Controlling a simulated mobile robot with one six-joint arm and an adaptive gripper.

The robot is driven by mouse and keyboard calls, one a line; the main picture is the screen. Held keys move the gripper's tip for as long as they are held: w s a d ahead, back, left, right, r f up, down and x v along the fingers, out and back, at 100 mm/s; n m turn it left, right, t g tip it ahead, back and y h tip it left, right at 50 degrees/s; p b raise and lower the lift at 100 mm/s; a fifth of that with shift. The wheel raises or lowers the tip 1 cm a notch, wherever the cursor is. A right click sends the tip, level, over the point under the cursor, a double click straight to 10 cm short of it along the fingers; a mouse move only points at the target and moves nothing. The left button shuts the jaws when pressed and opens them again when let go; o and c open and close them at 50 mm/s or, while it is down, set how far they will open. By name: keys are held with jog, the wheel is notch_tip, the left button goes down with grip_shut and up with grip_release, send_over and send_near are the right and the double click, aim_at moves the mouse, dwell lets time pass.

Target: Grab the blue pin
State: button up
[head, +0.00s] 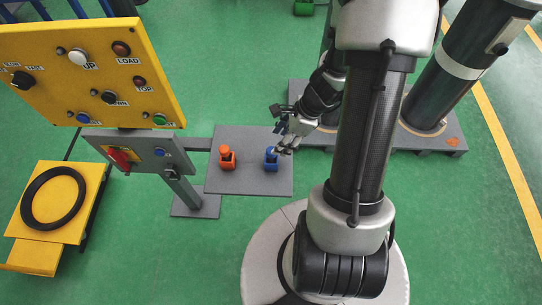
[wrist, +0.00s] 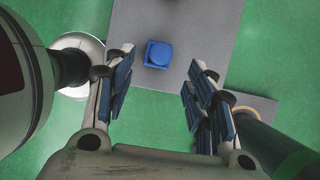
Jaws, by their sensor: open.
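The blue pin (head: 270,158) stands on a grey plate (head: 246,186), to the right of the orange pin (head: 227,158). In the wrist view the blue pin (wrist: 159,54) shows from above as a round top on a square base. My gripper (head: 284,146) is beside the blue pin in the head view. In the wrist view my gripper (wrist: 160,72) is open, its two padded fingers apart to the left and right of the pin. Nothing is between the pads; whether they touch the pin cannot be told, but gaps show on both sides.
A yellow control panel (head: 100,42) on a grey post (head: 182,190) stands left of the plate. A black ring (head: 53,199) lies on a yellow stand at far left. Large dark cylinders (head: 462,70) stand on a grey base at right. Green floor is open in front of the plate.

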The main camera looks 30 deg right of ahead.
aim_at(271, 158)
jog(key=b+x, duration=0.3)
jog(key=x, duration=0.5)
jog(key=shift+w+f+b, duration=0.1)
jog(key=shift+b, duration=0.25)
jog(key=shift+c, duration=0.5)
jog(key=c, duration=1.1)
